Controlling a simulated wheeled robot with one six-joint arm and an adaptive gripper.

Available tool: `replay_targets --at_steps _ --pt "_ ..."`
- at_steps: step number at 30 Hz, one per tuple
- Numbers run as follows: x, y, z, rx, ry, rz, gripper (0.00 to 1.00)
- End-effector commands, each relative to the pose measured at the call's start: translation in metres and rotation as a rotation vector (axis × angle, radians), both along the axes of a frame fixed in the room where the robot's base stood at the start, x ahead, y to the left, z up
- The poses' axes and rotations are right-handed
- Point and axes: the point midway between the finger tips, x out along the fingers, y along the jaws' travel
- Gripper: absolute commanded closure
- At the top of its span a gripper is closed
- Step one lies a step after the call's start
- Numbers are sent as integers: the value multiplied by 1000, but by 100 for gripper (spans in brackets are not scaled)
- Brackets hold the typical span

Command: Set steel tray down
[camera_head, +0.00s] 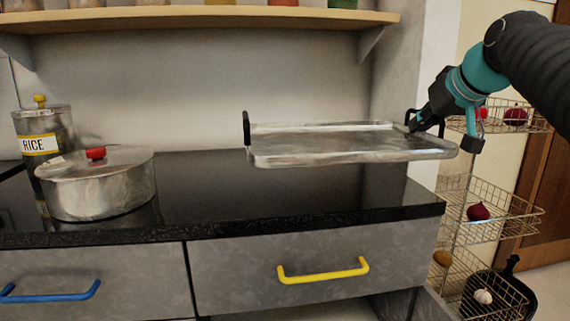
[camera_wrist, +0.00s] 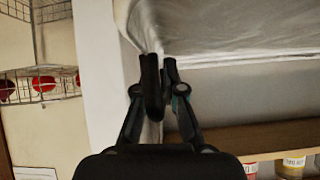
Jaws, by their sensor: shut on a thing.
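The steel tray (camera_head: 345,143) is a shallow rectangular tray with a black handle at each end. In the head view it is level and appears held above the right part of the black countertop (camera_head: 230,190). My gripper (camera_head: 425,124) is shut on the tray's right black handle. In the wrist view my gripper (camera_wrist: 162,75) has its fingers closed around the dark handle, with the tray (camera_wrist: 240,28) beyond it at the upper right. The tray's underside is hidden, so the exact gap to the counter cannot be told.
A steel pot (camera_head: 97,185) with a red-knobbed lid and a rice canister (camera_head: 42,135) stand on the left of the counter. A shelf (camera_head: 200,17) with jars hangs above. A wire basket rack (camera_head: 490,210) stands right of the counter. Counter between pot and tray is clear.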

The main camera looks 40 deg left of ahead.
Motion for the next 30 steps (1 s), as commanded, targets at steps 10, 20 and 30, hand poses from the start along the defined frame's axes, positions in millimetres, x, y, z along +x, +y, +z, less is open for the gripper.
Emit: replay_targets --at_steps 10,20,30 --pt "6 37 -25 2 3 -4 100" --pt "11 96 -60 2 0 -5 100" --pt "12 113 -77 3 0 -8 100"
